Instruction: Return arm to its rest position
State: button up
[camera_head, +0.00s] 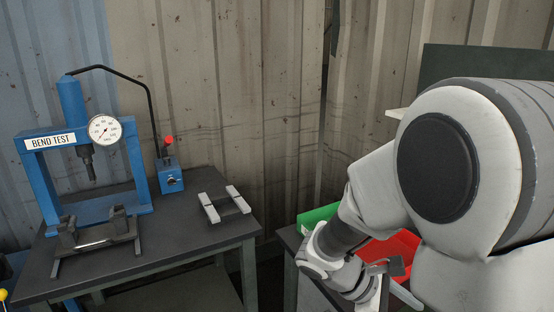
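My white and grey arm (450,170) fills the right side of the head camera view, bent at the elbow with its forearm reaching down and left. My gripper (374,284) is at the lower edge, over or beside the red and green bins. Its fingers are partly hidden and cut off by the frame, so I cannot tell whether it is open or holds anything.
A dark table (180,243) at left bears a blue bend test press (45,180), a blue pump box (171,176) and pale bars (224,204). A green bin (315,218) and a red bin (398,246) sit beside my arm. Corrugated walls close the back.

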jog(key=s+a+r+m+t+y+p, duration=0.2)
jog(key=a+r+m+y, duration=0.3)
jog(key=r, duration=0.3)
jog(key=s+a+r+m+t+y+p, duration=0.2)
jog(key=s+a+r+m+t+y, duration=0.3)
jog(key=a+r+m, duration=0.1)
notch_tip(320, 180, up, 3)
jog(key=shift+s+f+m, duration=0.2)
jog(key=shift+s+m, duration=0.1)
jog(key=shift+m, duration=0.4)
jog(key=c, duration=0.4)
jog(key=shift+o, duration=0.2)
jog(key=shift+a, duration=0.15)
